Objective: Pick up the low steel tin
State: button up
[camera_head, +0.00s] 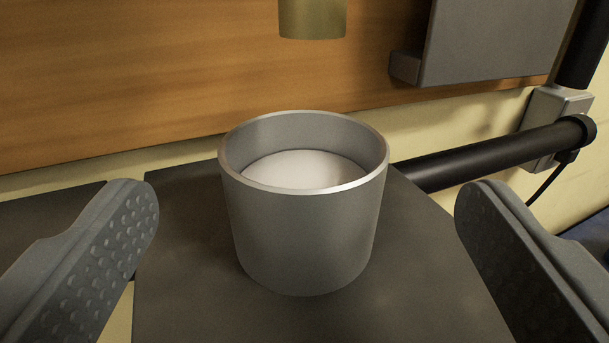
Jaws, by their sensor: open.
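The low steel tin (303,235) stands upright on a dark grey surface, near the middle of the camera view. It is a round, open-topped grey metal cup with a pale, rounded thing (305,170) inside; I cannot tell what that is. My gripper (307,215) is open, with one dark grey, studded finger on the left and one on the right. The tin stands between and slightly beyond the fingertips, with a clear gap on each side. Neither finger touches it.
The dark grey surface (420,290) is bare around the tin. Behind it are a wooden panel (150,80) and a cream wall. A brass-coloured cylinder (312,18) hangs above and behind the tin. A grey box (490,40) and a black bar (490,155) are at the right.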

aim_at(301, 198)
jog(key=shift+w+a+f+p, duration=0.15)
jog(key=shift+w+p, duration=0.65)
jog(key=shift+w, duration=1.75)
jog(key=c, duration=1.2)
jog(key=shift+b, duration=0.3)
jog(key=shift+c, duration=0.2)
jog(key=shift+s, duration=0.1)
